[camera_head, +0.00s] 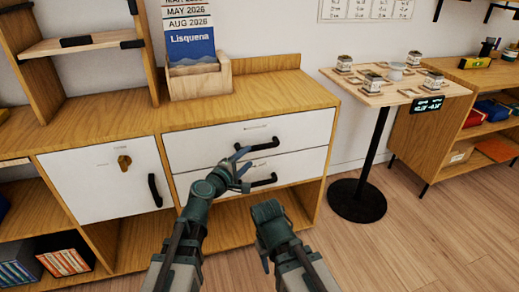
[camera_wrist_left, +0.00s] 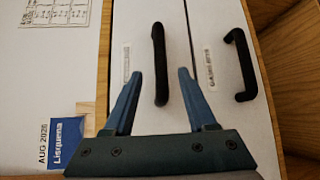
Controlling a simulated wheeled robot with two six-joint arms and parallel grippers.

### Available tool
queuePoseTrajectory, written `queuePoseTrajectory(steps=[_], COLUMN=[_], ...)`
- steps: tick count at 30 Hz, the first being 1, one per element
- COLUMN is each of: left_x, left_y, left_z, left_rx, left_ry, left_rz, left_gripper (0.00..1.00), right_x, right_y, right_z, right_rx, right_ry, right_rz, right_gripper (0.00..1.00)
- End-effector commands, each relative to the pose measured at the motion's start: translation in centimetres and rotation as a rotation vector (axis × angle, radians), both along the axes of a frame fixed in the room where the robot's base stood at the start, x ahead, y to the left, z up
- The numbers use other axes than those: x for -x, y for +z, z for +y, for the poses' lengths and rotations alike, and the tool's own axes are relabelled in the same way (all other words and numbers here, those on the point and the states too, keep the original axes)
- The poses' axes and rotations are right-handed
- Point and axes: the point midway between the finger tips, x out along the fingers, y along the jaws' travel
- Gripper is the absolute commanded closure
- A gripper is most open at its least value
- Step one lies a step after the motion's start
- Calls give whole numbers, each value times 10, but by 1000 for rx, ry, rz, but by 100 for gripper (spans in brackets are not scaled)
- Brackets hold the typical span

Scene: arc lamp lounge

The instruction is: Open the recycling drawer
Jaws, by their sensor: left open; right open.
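A wooden cabinet holds two white drawers, one above the other. The upper drawer (camera_head: 205,150) has a black bar handle (camera_head: 262,145), and the lower drawer (camera_head: 305,166) has another (camera_head: 264,180). Small labels sit by the handles, too small to read; I cannot tell which drawer is for recycling. Both drawers look shut. My left gripper (camera_head: 241,161) is open and empty in front of the drawers. In the left wrist view, the upper handle (camera_wrist_left: 160,62) shows between and beyond its fingertips, the lower handle (camera_wrist_left: 241,65) to the right. My right gripper (camera_head: 264,256) is low, apart from the cabinet, its fingers mostly hidden.
A white cabinet door (camera_head: 95,185) with a black handle is left of the drawers. A calendar (camera_head: 188,35) in a wooden holder stands on top. A small round-based table (camera_head: 380,92) with jars stands right. An open shelf lies below the drawers. Floor at right is clear.

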Motion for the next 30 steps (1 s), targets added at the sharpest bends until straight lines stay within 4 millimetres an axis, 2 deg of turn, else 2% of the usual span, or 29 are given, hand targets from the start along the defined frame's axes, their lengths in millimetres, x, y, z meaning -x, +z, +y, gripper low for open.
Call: queuePoseTrajectory(steps=[1, 3, 12, 18, 28, 29, 30], left_x=[-14, -27, -67, -78, -79, -79, -79], left_y=[-3, -6, -12, -13, -13, -13, -13], left_z=[-8, -15, -39, -46, -47, -47, -47], left_rx=[-1, -2, -3, -1, -1, -2, -2], left_ry=[-3, -2, -2, -1, -1, -1, -1], left_rz=[0, 0, -1, 0, 0, 0, 0], left_gripper=[43, 43, 43, 43, 43, 45, 52], right_x=[0, 0, 0, 0, 0, 0, 0], right_y=[-3, -5, -12, -13, -13, -13, -13], right_z=[0, 0, 0, 0, 0, 0, 0], right_rx=[0, -1, -2, -2, -2, -2, -2], right_ry=[0, 1, 2, 3, 3, 3, 3], right_rz=[0, 0, 0, 0, 0, 0, 0], right_gripper=[50, 50, 50, 50, 50, 50, 50])
